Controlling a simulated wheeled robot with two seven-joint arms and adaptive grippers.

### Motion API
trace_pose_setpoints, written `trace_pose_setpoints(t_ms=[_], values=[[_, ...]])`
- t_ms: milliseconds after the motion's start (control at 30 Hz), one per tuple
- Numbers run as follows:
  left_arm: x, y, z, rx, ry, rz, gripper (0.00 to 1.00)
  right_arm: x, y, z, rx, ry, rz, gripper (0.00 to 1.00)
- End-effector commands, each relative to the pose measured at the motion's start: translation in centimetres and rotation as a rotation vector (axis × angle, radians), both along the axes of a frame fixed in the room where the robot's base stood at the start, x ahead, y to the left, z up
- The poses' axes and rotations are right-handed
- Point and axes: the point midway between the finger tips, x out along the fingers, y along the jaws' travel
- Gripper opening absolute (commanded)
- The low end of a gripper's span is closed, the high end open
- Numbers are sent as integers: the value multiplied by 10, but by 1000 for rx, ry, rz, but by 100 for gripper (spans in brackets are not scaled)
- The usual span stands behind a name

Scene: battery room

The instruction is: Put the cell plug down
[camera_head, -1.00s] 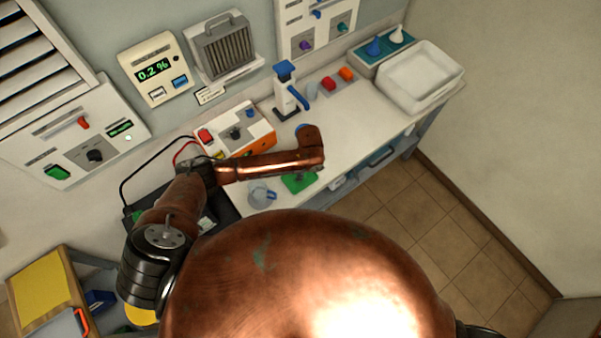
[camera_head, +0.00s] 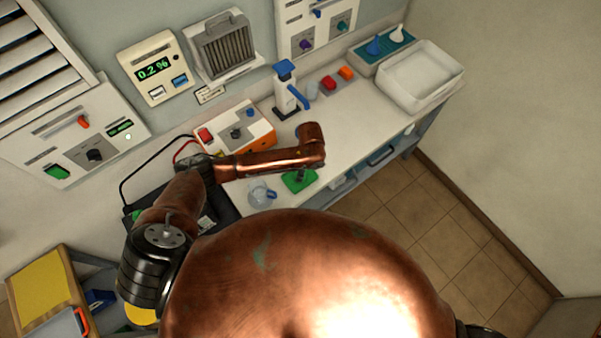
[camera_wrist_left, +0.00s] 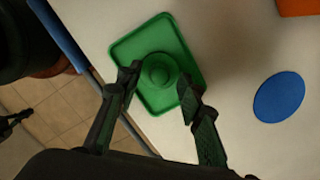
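The cell plug, a small round green piece (camera_wrist_left: 160,72), stands on a green square tray (camera_wrist_left: 128,48) in the left wrist view. My left gripper (camera_wrist_left: 158,88) is above the tray, with one finger on each side of the plug. The fingers are apart and a gap shows between each of them and the plug. In the head view the green tray (camera_head: 296,186) lies near the worktop's front edge under my left wrist, and the plug is hard to make out there.
A blue disc (camera_wrist_left: 279,97) lies on the worktop beside the tray. An orange and white instrument (camera_head: 240,131) and a blue-topped stand (camera_head: 286,92) are behind. A white basin (camera_head: 420,78) is at far right.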

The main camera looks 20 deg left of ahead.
Motion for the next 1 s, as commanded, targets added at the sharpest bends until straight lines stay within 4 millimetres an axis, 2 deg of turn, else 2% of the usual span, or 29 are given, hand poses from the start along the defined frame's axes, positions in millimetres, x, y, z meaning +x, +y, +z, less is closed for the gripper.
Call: trace_pose_setpoints(t_ms=[300, 500, 700, 1000], values=[[2, -8, 65, -2, -3, -2, 35, 0, 1, -9, 1, 0, -1, 0], [2, -12, 94, -1, 0, -1, 35, 0, 1, -12, 1, 1, -1, 0], [2, -13, 105, 0, 1, 0, 35, 0, 0, -13, 0, 1, 0, 0], [1, -13, 106, 0, 1, 0, 35, -1, -3, -12, -3, 2, 1, 0]])
